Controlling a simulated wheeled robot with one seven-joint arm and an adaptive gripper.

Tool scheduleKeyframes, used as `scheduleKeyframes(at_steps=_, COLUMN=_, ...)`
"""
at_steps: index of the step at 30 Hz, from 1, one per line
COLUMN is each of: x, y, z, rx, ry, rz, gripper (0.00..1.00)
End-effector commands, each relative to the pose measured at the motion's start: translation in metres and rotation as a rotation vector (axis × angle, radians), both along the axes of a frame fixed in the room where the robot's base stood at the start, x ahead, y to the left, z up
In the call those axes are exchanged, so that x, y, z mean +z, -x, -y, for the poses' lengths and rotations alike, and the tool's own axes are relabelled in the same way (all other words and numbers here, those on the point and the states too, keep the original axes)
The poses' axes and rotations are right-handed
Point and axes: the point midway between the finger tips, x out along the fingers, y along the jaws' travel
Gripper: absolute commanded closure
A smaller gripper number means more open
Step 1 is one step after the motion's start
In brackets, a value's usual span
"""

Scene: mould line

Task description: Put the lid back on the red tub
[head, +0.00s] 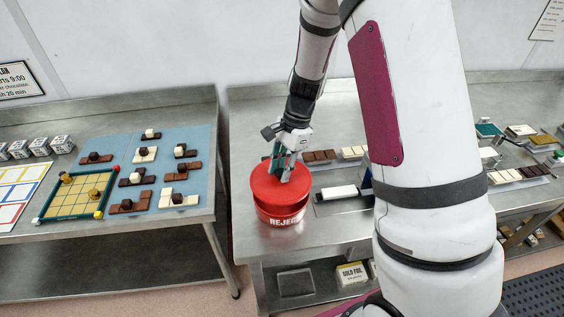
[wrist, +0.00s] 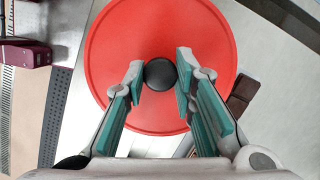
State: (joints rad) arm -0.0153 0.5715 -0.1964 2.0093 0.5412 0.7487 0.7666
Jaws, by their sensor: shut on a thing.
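The red lid (head: 264,186) is a round disc with a black knob (wrist: 160,74) at its centre. My gripper (head: 285,172) is shut on the lid by this knob; in the wrist view its teal-padded fingers (wrist: 160,76) stand on either side of the knob. The red tub (head: 268,217), with white lettering reading "REJE…", stands upright on the steel table directly beneath the lid. The lid covers the tub's opening from view. I cannot tell whether the lid rests fully on the rim or sits slightly above it.
A white block on a dark base (head: 338,192) lies right of the tub, with chocolate bars (head: 318,156) behind. The tub is near the steel table's (head: 246,150) front left corner. A gap separates it from the left table, which holds blue mats (head: 146,160) with chocolate pieces.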

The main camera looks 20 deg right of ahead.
Motion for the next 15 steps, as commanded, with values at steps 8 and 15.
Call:
scheduleKeyframes(at_steps=8, x=-0.027, y=-0.001, z=0.001, rx=-0.003, ry=-0.001, rz=-0.002, gripper=1.00)
scheduleKeyframes(at_steps=15, x=-0.040, y=-0.001, z=0.000, rx=-0.001, ry=-0.001, rz=0.000, gripper=1.00)
